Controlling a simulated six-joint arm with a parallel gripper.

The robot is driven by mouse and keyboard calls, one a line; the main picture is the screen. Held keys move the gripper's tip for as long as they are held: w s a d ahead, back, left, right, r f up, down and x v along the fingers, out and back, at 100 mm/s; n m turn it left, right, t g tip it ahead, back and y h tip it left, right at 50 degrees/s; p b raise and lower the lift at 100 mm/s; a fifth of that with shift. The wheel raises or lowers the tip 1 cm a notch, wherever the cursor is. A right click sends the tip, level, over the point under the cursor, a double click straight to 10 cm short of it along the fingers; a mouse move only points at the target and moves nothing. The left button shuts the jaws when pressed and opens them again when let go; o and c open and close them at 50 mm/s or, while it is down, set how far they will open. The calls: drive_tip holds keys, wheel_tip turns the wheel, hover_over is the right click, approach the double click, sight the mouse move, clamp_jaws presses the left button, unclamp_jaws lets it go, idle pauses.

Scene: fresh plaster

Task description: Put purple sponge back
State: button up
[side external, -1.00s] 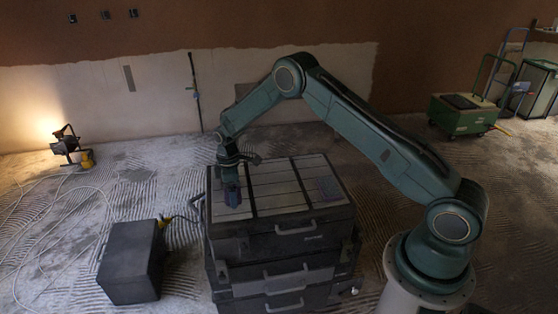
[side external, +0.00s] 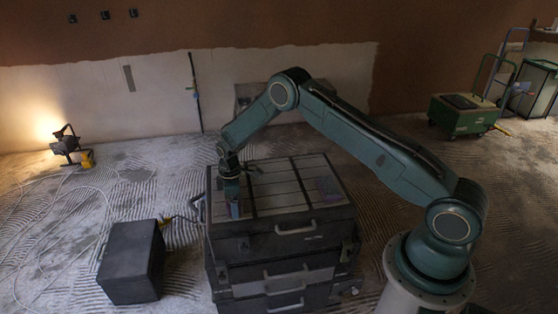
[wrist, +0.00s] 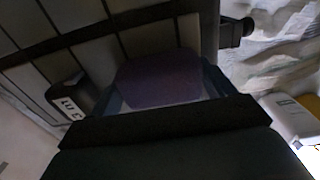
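The purple sponge (wrist: 158,80) is a rounded block that fills the gap between the fingertips in the wrist view. My gripper (side external: 236,207) is shut on it, with a finger against each side. In the side view the gripper points down over the left section of the lid of the black case (side external: 281,229), near its front left corner. The sponge shows there only as a small purplish patch. Whether its underside touches the lid cannot be told.
The lid has pale panels with dark dividers, and its middle is clear. A black box (side external: 131,262) stands on the floor to the left. A work lamp (side external: 66,144) with cables is at the far left. A green cart (side external: 461,115) stands far back right.

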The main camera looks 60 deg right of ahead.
drive_tip(key=o, duration=0.4)
drive_tip(key=shift+r, duration=0.1)
drive_tip(key=shift+r, duration=6.1)
drive_tip(key=shift+r, duration=0.1)
